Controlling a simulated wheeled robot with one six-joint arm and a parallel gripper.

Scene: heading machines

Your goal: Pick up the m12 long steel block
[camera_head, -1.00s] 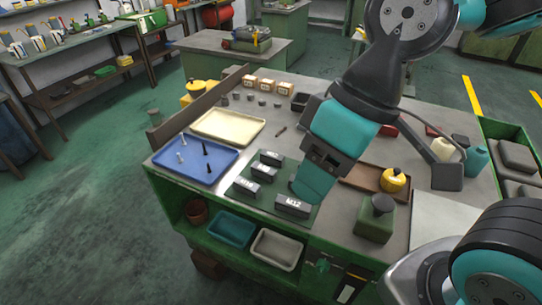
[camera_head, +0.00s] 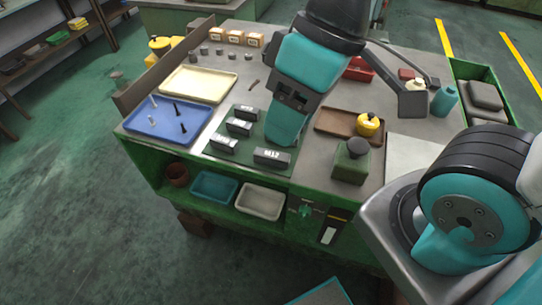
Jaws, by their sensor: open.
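The M12 long steel block (camera_head: 272,157) is a dark grey block with a white "M12" label on top. It lies at the front right of a green mat (camera_head: 255,139) near the bench's front edge. My gripper (camera_head: 283,140) points down just behind and above the M12 block. Its fingertips are hidden by its teal housing, so any gap to the block is hard to judge. No block shows held in it.
A blue tray (camera_head: 152,131) with several bolts and a cream tray (camera_head: 172,85) are on the left. Bins sit on the shelf below.

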